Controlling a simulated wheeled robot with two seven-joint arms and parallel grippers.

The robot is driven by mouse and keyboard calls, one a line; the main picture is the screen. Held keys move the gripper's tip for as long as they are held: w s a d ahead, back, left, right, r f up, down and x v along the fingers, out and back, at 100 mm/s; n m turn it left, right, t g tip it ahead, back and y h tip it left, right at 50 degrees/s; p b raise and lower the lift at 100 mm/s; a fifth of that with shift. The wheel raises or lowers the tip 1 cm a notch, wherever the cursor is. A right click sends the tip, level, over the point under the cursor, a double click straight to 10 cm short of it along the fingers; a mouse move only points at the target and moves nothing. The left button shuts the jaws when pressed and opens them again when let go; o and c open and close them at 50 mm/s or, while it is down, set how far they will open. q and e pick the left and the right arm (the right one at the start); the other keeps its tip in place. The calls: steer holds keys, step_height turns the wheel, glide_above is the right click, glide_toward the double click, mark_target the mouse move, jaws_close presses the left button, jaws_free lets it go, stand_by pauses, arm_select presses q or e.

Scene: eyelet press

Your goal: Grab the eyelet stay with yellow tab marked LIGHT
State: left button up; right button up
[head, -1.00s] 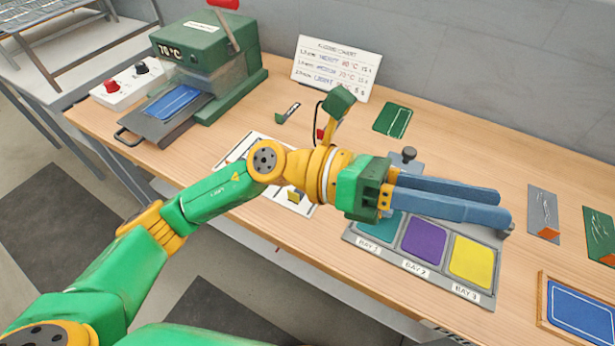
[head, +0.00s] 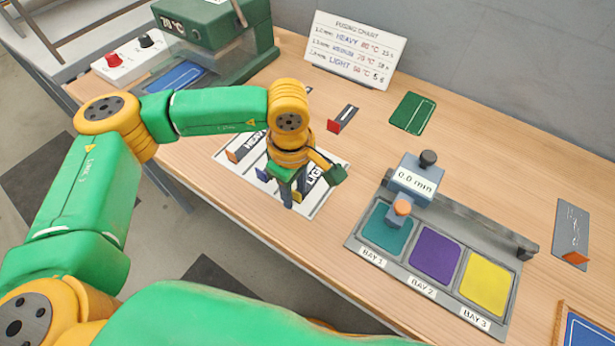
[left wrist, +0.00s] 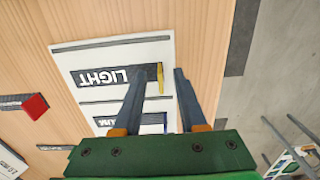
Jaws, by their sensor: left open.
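The eyelet stay marked LIGHT (left wrist: 112,77) lies flat on a white printed card (left wrist: 75,60), as a dark strip with a yellow tab (left wrist: 161,78) at its end. My left gripper (head: 293,198) points down over the card's near side. I cannot tell the height gap.
A blue-tabbed stay (left wrist: 150,119) lies beside it, and the HEAVY stay with an orange tab (head: 232,156) is on the card's left. The table's front edge is close.

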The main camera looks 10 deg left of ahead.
arm_select(q)
jaws_close()
steer(key=shift+r, duration=0.1)
